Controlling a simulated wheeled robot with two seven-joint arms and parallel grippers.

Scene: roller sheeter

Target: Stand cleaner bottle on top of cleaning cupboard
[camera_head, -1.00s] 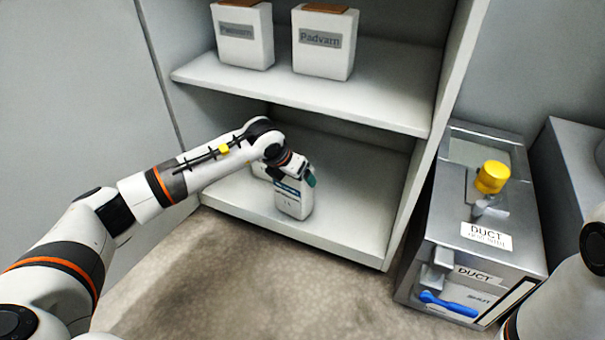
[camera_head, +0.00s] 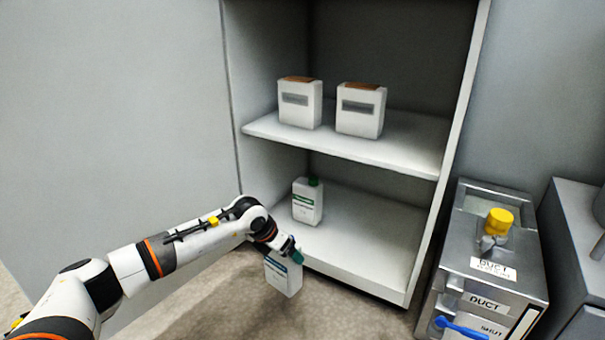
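My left gripper (camera_head: 288,250) is shut on a white bottle with a blue-edged label (camera_head: 283,276). The bottle hangs roughly upright, slightly tilted, just in front of the cupboard's bottom shelf and above the floor. The gripper covers its top. A second white bottle with a green cap and green label (camera_head: 308,202) stands on the bottom shelf behind it. The open cupboard (camera_head: 230,75) fills the middle of the view, and its top is out of the picture. My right gripper is not in view.
Two white boxes (camera_head: 300,103) (camera_head: 361,110) stand on the middle shelf (camera_head: 405,145). A metal duct unit (camera_head: 470,265) with a yellow knob (camera_head: 499,221) and blue handle (camera_head: 460,328) stands right of the cupboard. A grey panel (camera_head: 110,110) lies left. Floor in front is clear.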

